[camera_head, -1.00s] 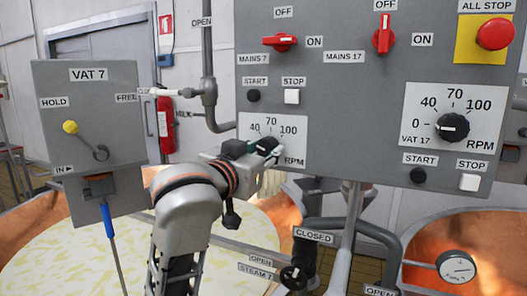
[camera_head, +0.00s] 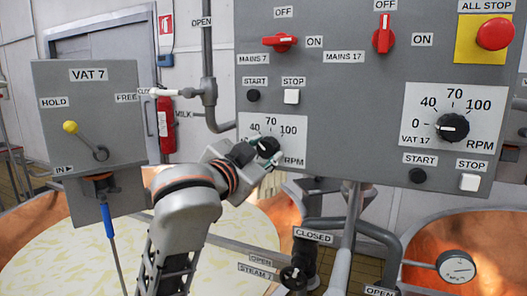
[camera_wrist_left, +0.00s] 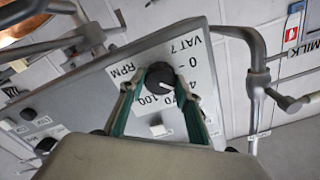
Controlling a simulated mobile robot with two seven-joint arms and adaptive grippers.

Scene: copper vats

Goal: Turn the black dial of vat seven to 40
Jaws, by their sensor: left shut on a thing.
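The black dial of vat seven (camera_head: 267,147) sits on a white RPM scale plate (camera_head: 295,144) at the lower left of the grey control panel. My left gripper (camera_head: 263,148) reaches it from the lower left and is shut on it. In the left wrist view the green-edged fingers (camera_wrist_left: 160,80) lie on either side of the dial (camera_wrist_left: 159,73). The dial's white mark points roughly to the 40-to-70 side of the scale; the exact reading is hard to tell. The VAT 7 label partly shows in that wrist view. My right gripper is not in view.
The vat 17 dial (camera_head: 453,127) points near 0. Above the vat seven dial are a black start button (camera_head: 253,95), a white stop button (camera_head: 292,96) and the red Mains 7 switch (camera_head: 280,42). A pipe (camera_head: 209,75) runs just left of the panel.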

